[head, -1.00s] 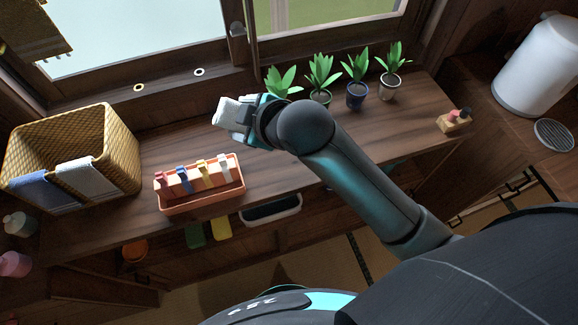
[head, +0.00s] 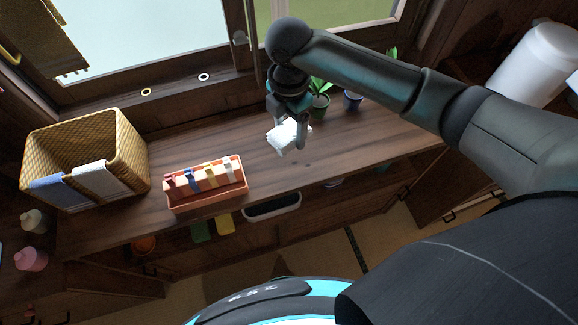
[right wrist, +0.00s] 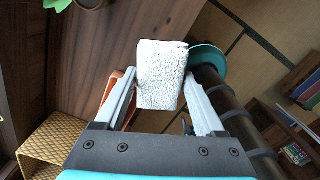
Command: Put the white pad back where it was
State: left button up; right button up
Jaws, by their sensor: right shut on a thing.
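The white pad (head: 284,137) is a small white block with a rough surface. My right gripper (head: 290,130) is shut on it, and the arm reaches in from the right. In the head view the pad is over the wooden counter, right of the orange tray; I cannot tell whether it touches the wood. In the right wrist view the pad (right wrist: 162,75) sits between both fingers of the gripper (right wrist: 160,90). My left gripper is not in view.
The orange tray (head: 209,207) holds several coloured clips or bottles. A wicker basket (head: 128,150) with cloths on its rim stands at the left. Potted plants (head: 318,98) stand at the back, partly behind my arm. The counter (head: 255,155) between tray and gripper is bare.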

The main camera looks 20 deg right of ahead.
jog(key=b, duration=0.2)
send_over(289, 173)
notch_tip(289, 173, down, 12)
jog(key=shift+f, duration=0.15)
jog(key=shift+f+b, duration=0.5)
jog(key=shift+f, duration=1.6)
jog(key=o, duration=1.2)
jog(key=shift+c, duration=0.2)
notch_tip(289, 173, up, 12)
jog(key=shift+r+p, duration=0.1)
jog(key=shift+p, duration=1.15)
